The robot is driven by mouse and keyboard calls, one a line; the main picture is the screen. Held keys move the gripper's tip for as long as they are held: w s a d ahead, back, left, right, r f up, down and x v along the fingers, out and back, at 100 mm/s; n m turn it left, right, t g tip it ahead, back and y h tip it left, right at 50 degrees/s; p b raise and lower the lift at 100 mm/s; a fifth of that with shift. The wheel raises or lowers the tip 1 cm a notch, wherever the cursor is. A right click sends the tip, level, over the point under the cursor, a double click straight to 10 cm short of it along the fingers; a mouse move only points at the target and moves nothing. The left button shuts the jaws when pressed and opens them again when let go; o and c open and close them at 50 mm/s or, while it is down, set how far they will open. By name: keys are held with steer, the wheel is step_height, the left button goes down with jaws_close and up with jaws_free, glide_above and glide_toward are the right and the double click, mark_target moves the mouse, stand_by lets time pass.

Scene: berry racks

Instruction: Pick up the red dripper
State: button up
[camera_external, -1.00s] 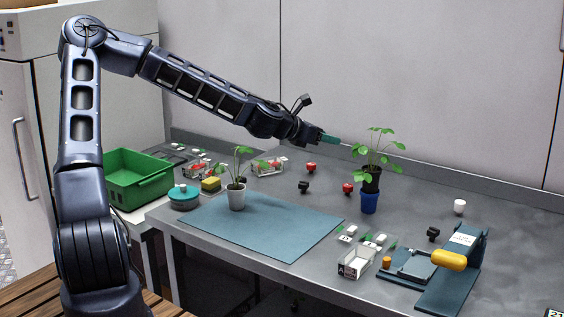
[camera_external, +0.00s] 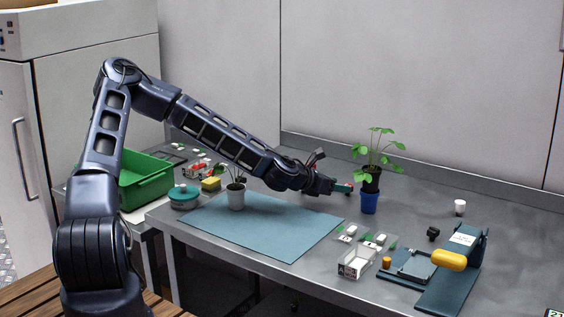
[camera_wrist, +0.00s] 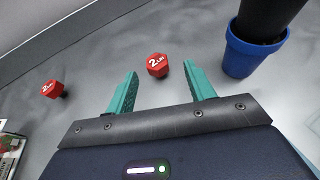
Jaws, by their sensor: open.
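Two red drippers with white "2" markings lie on the grey bench in the wrist view. One red dripper (camera_wrist: 157,65) is just ahead of and between the teal fingertips of my gripper (camera_wrist: 160,71), with a finger on either side. The other red dripper (camera_wrist: 49,89) lies farther left, clear of the fingers. My gripper is open and empty, low over the bench.
The blue pot (camera_wrist: 254,53) with a plant stands close to the right finger; it also shows in the external view (camera_external: 369,203). A black dripper (camera_external: 433,234) and a white cup (camera_external: 460,207) are to the right. A blue mat (camera_external: 270,232) lies in front.

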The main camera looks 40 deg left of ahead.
steer(key=shift+x, duration=2.8)
steer(key=shift+a, duration=0.2)
steer(key=shift+c, duration=0.2)
steer(key=c, duration=1)
